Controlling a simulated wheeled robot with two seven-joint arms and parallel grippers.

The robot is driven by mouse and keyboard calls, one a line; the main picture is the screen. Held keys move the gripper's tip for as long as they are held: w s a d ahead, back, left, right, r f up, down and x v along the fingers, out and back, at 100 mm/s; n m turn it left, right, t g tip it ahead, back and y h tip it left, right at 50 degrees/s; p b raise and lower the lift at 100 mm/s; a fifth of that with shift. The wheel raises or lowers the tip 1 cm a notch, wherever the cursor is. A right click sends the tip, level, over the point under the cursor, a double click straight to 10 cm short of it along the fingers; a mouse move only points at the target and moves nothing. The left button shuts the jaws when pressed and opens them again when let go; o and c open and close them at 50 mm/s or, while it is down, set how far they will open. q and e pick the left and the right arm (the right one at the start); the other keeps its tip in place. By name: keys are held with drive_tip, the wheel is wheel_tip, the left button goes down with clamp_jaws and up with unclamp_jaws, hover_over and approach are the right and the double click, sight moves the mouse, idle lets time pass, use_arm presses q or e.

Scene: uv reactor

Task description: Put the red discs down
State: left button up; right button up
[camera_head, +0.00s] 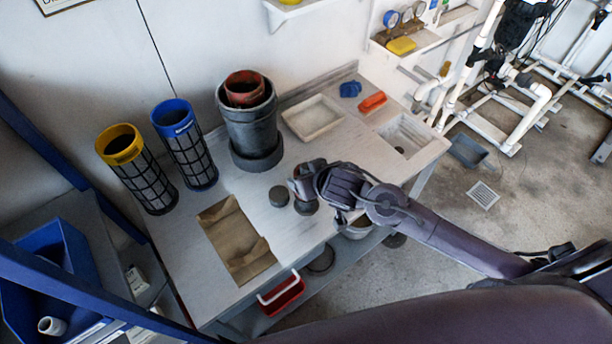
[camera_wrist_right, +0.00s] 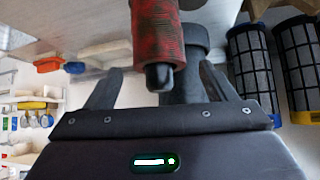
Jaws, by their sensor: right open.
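The red discs (camera_wrist_right: 158,35) show in the right wrist view as a worn red and black stack with a dark knob at its near end. My right gripper (camera_wrist_right: 160,71) is open, with one finger on each side of the stack and a visible gap to both. In the head view my right gripper (camera_head: 303,182) is over the front of the workbench, at a dark round base (camera_head: 306,207). A brownish-red part of the stack shows there, mostly hidden by the gripper. I cannot tell exactly what the stack rests on. My left gripper is not in view.
A second dark disc (camera_head: 279,196) lies just left. A grey cylinder (camera_head: 251,125) with a red inner rim stands behind, beside blue-topped (camera_head: 187,145) and yellow-topped (camera_head: 137,170) mesh filters. A brown mat (camera_head: 235,240) and a pale tray (camera_head: 312,117) lie on the workbench (camera_head: 200,285).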

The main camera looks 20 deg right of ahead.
drive_tip(key=p+x, duration=0.1)
drive_tip(key=x, duration=0.3)
drive_tip(key=shift+w+p, duration=0.3)
drive_tip(key=shift+w+a+f, duration=0.1)
drive_tip(key=shift+w+f, duration=0.3)
drive_tip(key=shift+f, duration=0.15)
drive_tip(key=shift+c, duration=0.4)
drive_tip(key=c, duration=1)
drive_tip(key=shift+r, duration=0.1)
drive_tip(key=shift+c, duration=0.2)
